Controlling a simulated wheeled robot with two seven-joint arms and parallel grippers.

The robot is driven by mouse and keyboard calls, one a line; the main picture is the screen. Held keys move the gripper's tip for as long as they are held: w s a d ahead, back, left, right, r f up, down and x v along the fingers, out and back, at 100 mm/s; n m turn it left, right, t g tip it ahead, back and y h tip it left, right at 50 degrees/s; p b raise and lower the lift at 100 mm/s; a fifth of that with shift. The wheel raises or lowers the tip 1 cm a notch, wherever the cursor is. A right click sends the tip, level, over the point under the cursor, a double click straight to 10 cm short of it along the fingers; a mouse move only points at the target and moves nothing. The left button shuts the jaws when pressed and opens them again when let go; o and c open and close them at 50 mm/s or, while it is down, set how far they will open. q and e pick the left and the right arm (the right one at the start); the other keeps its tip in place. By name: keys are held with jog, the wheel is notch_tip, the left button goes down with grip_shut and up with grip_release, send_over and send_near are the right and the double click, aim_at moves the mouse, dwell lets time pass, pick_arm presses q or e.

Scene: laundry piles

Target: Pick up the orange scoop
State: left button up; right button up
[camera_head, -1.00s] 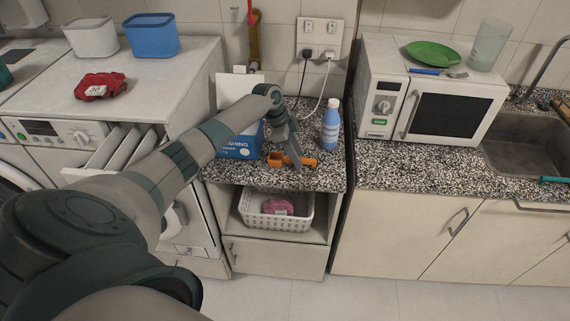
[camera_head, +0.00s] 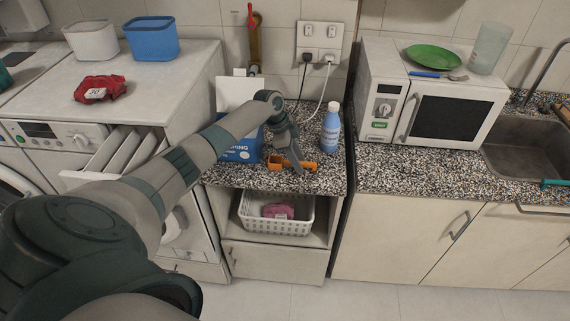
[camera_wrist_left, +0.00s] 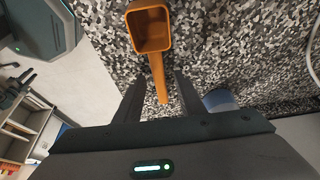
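The orange scoop (camera_head: 276,162) lies on the speckled countertop (camera_head: 325,178), between the blue box and the blue bottle. In the left wrist view its square cup (camera_wrist_left: 150,28) is at the top and its handle (camera_wrist_left: 159,78) points toward my gripper. My left gripper (camera_head: 298,168) is low over the counter at the scoop's handle side. In the left wrist view the left gripper (camera_wrist_left: 158,92) is open, with a finger on each side of the handle end and gaps between. I cannot tell its exact height. My right gripper is not in view.
A blue box (camera_head: 240,150) stands left of the scoop, partly behind my arm. A blue bottle (camera_head: 331,127) stands to the right. A white basket (camera_head: 277,225) with a pink item sits on the shelf below. A microwave (camera_head: 435,100) stands further right.

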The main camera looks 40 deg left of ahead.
pick_arm(q)
jog(key=shift+f, duration=0.2)
jog(key=shift+c, duration=0.2)
grip_shut()
jog(key=shift+r, duration=0.2)
